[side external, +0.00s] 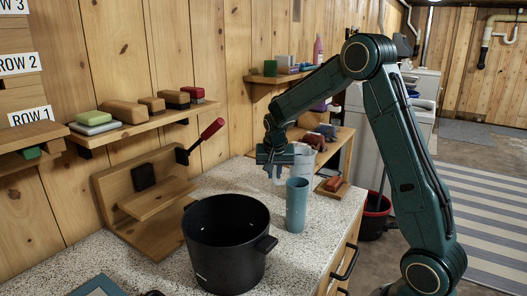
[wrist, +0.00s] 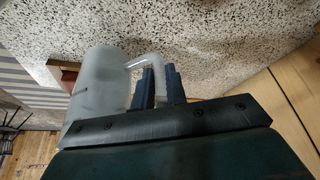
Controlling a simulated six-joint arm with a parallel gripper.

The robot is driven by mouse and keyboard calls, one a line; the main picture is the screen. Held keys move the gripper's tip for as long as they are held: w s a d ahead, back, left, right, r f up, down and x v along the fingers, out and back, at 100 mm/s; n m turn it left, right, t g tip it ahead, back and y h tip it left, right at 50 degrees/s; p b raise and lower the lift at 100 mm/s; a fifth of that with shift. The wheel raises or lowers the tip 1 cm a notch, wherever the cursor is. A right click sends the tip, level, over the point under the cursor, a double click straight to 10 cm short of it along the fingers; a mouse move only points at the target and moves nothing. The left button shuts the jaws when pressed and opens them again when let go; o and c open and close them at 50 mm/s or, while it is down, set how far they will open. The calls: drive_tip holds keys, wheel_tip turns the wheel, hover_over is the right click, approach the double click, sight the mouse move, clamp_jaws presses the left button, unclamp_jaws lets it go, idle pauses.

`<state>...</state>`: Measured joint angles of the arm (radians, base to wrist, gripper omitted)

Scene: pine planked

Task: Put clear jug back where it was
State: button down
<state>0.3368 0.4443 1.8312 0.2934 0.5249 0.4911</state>
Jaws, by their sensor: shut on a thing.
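The clear jug (side external: 303,160) is a pale, translucent vessel with a side handle. In the side view it is behind the blue tumbler and partly hidden by it and my gripper (side external: 276,170). In the wrist view the jug (wrist: 105,85) is at left, its handle reaching right to my gripper (wrist: 160,80). My gripper is shut on the jug's handle. The jug's base is hidden, so I cannot tell whether it touches the speckled counter (side external: 235,182).
A blue tumbler (side external: 296,208) stands close in front of the jug, and a large black pot (side external: 226,245) is nearer the camera. A wooden tray (side external: 333,190) with a reddish block is to the right. A wooden stand (side external: 125,200) is at left, with wall shelves above.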

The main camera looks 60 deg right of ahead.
sight(274, 181)
drive_tip(key=shift+f, duration=1.8)
drive_tip(key=c, duration=1.4)
unclamp_jaws()
drive_tip(key=shift+c, duration=0.2)
drive_tip(key=v, duration=1.2)
